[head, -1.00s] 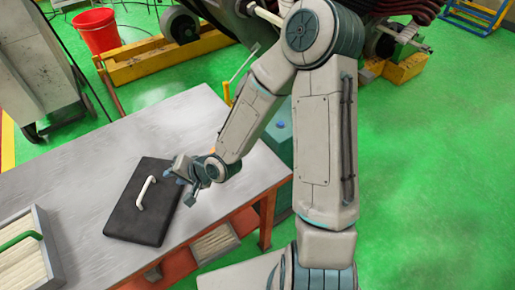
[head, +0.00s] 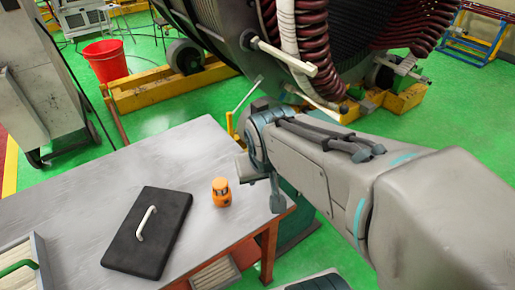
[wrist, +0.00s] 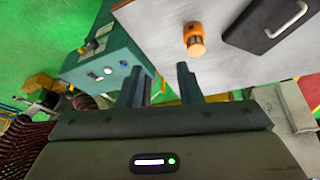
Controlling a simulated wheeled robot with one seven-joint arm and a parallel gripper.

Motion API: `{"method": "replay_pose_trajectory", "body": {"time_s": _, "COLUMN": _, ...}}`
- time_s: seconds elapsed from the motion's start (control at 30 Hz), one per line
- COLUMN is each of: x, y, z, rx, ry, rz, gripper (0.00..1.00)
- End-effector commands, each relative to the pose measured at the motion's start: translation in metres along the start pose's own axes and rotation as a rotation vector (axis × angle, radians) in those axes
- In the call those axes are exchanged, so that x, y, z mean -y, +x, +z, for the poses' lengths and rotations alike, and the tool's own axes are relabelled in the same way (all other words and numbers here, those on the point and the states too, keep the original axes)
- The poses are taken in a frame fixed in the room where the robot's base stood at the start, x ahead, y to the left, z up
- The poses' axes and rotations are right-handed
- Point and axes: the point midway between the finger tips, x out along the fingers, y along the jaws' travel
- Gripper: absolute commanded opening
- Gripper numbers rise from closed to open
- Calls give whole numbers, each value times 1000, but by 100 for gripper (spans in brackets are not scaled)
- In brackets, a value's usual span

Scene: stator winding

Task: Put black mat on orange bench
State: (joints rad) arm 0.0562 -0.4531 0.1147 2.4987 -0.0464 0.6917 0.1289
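The black mat (head: 160,225), a dark slab with a white handle, lies flat on the grey top of the orange bench (head: 75,205), left of my gripper. The mat also shows at the top right of the wrist view (wrist: 262,32), partly cut off by the frame. The bench has orange-red legs and frame. My gripper (head: 261,182) is over the bench's right end, apart from the mat. In the wrist view its two fingers (wrist: 160,82) are spread with nothing between them.
A small orange object (head: 221,192) stands on the bench between the mat and my gripper. A tray with a green handle (head: 18,267) is at the bench's left. A teal box with knobs (wrist: 105,65) is beside the bench. A large stator (head: 240,35) stands behind.

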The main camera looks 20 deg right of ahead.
Motion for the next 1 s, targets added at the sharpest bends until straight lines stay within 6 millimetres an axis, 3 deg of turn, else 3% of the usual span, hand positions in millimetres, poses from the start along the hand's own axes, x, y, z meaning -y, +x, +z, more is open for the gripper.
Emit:
{"method": "replay_pose_trajectory", "body": {"time_s": 0.1, "x": -7, "y": -27, "z": 17, "rx": 7, "ry": -16, "rz": -24, "gripper": 32}}
{"method": "replay_pose_trajectory", "body": {"time_s": 0.3, "x": -12, "y": -46, "z": 33, "rx": 25, "ry": -34, "rz": -54, "gripper": 32}}
{"method": "replay_pose_trajectory", "body": {"time_s": 1.0, "x": -12, "y": -47, "z": 34, "rx": 28, "ry": -36, "rz": -56, "gripper": 32}}
